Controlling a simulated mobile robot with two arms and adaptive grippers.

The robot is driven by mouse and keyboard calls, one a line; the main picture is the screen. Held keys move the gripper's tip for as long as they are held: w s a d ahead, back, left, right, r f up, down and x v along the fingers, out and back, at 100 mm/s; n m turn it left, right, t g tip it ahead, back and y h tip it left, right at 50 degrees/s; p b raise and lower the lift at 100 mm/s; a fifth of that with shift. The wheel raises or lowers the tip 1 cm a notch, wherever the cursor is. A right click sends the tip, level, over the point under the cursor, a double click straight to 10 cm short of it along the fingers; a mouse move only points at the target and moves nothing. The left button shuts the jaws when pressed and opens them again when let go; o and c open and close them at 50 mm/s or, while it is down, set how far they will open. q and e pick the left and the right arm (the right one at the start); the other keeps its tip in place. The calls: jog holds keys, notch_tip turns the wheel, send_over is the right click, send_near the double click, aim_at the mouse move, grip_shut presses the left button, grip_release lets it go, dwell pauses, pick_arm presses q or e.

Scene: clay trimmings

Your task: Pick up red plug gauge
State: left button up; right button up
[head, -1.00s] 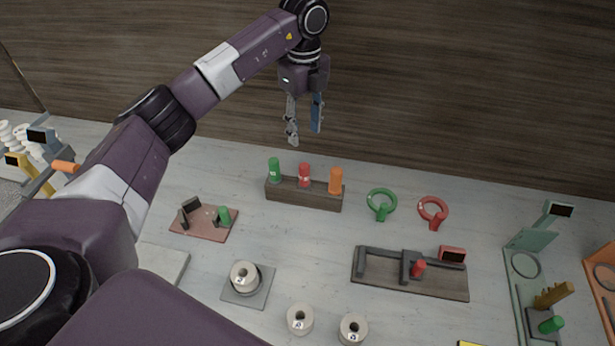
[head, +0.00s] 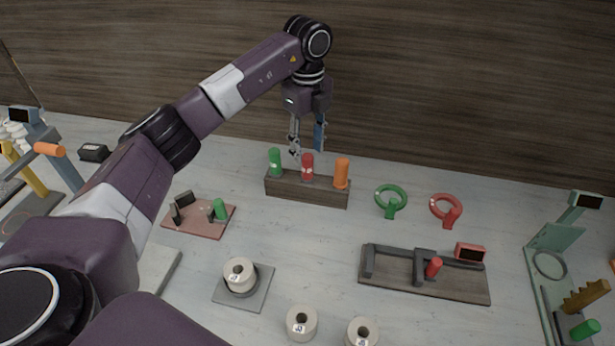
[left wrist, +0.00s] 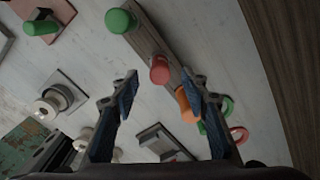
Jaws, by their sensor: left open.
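The red plug gauge (head: 307,167) stands upright in a dark wooden block (head: 310,190), between a green plug (head: 275,162) and an orange plug (head: 341,173). My left gripper (head: 308,152) is open and points down just above and behind the red plug gauge. In the left wrist view the red plug gauge (left wrist: 160,70) shows beyond and between the two open fingertips (left wrist: 160,86), apart from them. The orange plug (left wrist: 187,104) is partly hidden by the right-hand finger there. My right gripper is not in view.
A green ring (head: 391,202) and a red ring (head: 446,210) lie right of the block. A dark wooden fixture (head: 425,285) with a red knob sits in front of them. A reddish plate (head: 198,222) and several cream spools (head: 301,322) are nearer. A wooden wall rises behind.

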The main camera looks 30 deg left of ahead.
aim_at(307, 168)
pick_arm(q)
notch_tip(307, 168, down, 6)
jog(key=p, duration=0.2)
jog(key=shift+f+p, duration=0.2)
jog(key=shift+p, duration=0.2)
jog(key=shift+f, duration=0.4)
jog(key=shift+c, duration=0.4)
jog(key=shift+a, duration=0.1)
grip_shut()
jog(key=shift+r, duration=0.15)
